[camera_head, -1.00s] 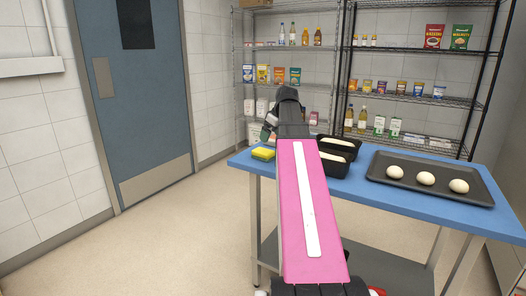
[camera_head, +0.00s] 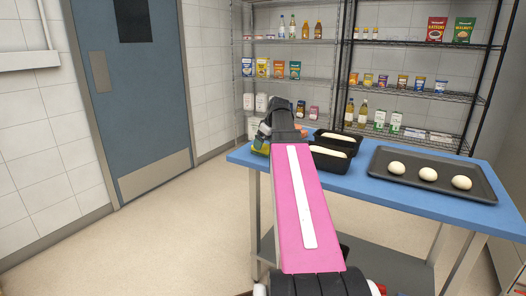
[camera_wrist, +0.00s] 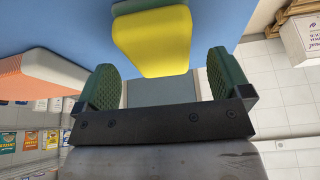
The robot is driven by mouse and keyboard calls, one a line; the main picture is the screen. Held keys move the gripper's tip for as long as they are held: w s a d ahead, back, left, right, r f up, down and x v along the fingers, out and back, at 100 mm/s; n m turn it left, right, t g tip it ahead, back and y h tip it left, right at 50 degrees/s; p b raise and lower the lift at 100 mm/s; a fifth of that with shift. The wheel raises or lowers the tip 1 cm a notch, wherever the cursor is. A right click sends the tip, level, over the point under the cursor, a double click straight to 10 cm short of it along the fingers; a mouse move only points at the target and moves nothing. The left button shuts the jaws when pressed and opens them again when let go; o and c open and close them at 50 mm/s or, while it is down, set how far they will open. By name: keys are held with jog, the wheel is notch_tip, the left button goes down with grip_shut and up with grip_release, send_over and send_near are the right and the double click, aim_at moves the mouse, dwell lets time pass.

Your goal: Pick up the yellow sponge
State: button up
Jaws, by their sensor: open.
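The yellow sponge (camera_wrist: 155,42), with a green layer on its far side, lies on the blue table (camera_wrist: 60,25) in the wrist view. My gripper (camera_wrist: 162,72) is open. Its two green textured fingers stand left and right of the sponge's near end in the picture, with visible gaps on both sides. I cannot tell how far the fingertips are above the table.
Two black loaf pans with dough (camera_head: 335,160) stand right of my gripper. A dark tray (camera_head: 410,182) with three dough balls lies further right. An orange and white block (camera_wrist: 40,75) is beside my left finger in the wrist view. Wire shelves (camera_head: 390,90) stand behind the table.

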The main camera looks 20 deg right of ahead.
aim_at(264, 146)
jog(key=shift+x, duration=1.5)
jog(key=shift+f, duration=0.2)
jog(key=c, duration=1)
